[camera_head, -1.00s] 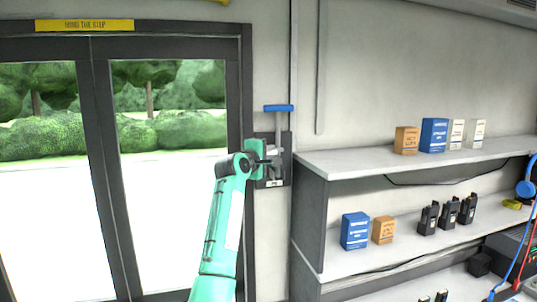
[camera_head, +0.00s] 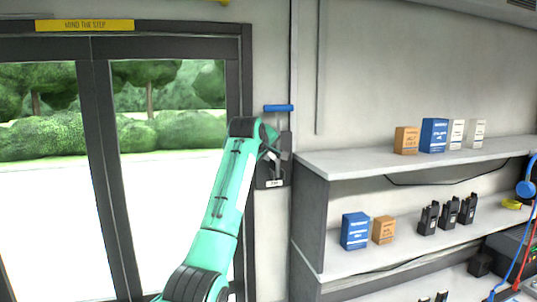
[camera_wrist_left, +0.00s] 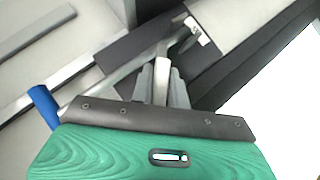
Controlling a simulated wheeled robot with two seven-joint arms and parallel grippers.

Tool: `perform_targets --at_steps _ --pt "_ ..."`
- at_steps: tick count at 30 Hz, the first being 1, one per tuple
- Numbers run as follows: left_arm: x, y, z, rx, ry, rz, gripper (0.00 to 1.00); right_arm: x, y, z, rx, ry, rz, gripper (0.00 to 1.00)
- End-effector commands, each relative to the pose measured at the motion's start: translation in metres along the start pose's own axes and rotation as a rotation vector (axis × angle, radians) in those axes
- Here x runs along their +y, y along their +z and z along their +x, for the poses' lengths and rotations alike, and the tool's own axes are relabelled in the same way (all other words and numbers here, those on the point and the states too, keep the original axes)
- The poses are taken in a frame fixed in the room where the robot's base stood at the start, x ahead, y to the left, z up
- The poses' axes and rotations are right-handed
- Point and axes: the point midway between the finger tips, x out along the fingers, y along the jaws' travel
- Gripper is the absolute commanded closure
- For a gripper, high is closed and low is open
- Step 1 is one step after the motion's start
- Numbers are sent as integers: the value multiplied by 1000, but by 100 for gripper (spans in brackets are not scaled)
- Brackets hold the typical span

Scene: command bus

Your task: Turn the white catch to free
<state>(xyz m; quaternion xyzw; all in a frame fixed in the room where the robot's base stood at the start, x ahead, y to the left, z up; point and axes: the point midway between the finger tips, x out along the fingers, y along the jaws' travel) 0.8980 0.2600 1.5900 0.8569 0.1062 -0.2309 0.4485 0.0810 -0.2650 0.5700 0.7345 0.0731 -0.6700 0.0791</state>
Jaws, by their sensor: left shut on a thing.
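The dark plate (camera_head: 262,183) is on the wall just right of the door, with a blue-handled lever (camera_head: 279,108) pointing up from it. In the left wrist view, the lever's blue handle (camera_wrist_left: 42,104) is at the left. My left gripper (camera_head: 274,152) is at the plate, below the blue handle. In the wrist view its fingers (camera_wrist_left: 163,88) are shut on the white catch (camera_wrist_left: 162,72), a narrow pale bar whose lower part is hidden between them. In the head view, my wrist and fingers largely hide the catch. My right gripper is not in view.
The glazed door (camera_head: 165,200) stands left of the plate. A shelf unit (camera_head: 325,165) stands close on the right, with boxes and several black radios (camera_head: 448,212) on it. A small white label (camera_head: 274,184) is at the plate's foot.

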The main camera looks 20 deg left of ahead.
Motion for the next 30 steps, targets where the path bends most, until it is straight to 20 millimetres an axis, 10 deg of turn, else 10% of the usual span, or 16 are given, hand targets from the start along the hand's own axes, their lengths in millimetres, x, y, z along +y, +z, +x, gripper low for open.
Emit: perform_targets --at_steps 30 --pt "-2 2 1 -5 -551 548 100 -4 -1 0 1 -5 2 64"
